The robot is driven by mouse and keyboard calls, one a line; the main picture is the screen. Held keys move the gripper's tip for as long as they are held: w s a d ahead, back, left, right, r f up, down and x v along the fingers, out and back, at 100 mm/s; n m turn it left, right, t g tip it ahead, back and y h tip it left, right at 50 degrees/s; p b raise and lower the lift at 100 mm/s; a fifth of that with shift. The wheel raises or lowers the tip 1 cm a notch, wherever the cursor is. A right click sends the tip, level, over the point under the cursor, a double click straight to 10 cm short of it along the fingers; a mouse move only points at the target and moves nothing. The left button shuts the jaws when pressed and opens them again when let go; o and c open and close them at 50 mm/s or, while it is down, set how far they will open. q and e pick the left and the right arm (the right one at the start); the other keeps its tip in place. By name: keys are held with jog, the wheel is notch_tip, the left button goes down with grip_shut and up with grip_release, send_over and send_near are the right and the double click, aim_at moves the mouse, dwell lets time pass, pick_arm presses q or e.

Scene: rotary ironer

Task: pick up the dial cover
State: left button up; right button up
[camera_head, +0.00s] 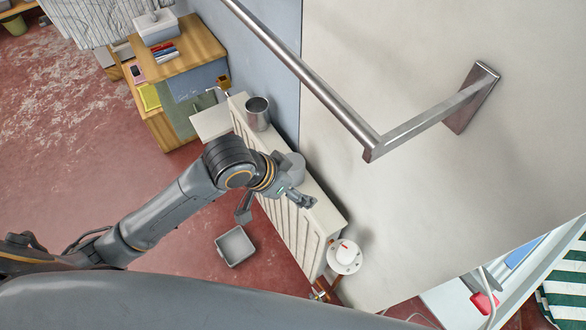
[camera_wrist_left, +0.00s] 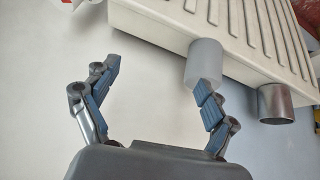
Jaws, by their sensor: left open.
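A pale grey cylinder (camera_head: 295,167), which looks like the dial cover, stands on top of the white radiator (camera_head: 327,212), partly hidden behind my left gripper (camera_head: 278,208). In the left wrist view the cylinder (camera_wrist_left: 204,60) is beside one finger, whose tip overlaps its edge; I cannot tell whether they touch. My left gripper (camera_wrist_left: 156,78) is open, with nothing between its fingers. A white round dial (camera_head: 344,255) on a disc sits at the near end of the radiator. My right gripper is not in view.
A metal cup (camera_head: 257,113) stands farther along the radiator. A metal bar (camera_head: 320,90) juts from the wall above. A grey tray (camera_head: 235,246) lies on the red floor. A wooden desk (camera_head: 190,50) stands at the back.

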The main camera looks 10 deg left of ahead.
aim_at(293, 168)
pick_arm(q)
jog(key=w+a+r+g+y, duration=0.1)
jog(key=w+a+r+y, duration=0.1)
jog(key=w+a+r, duration=0.35)
jog(key=shift+m, duration=0.3)
jog(key=x, duration=0.8)
jog(key=shift+s+a+f, duration=0.2)
jog(key=shift+d+x, duration=0.2)
jog(key=shift+x, duration=2.7)
jog(key=shift+s, duration=0.15)
jog(key=c, duration=1)
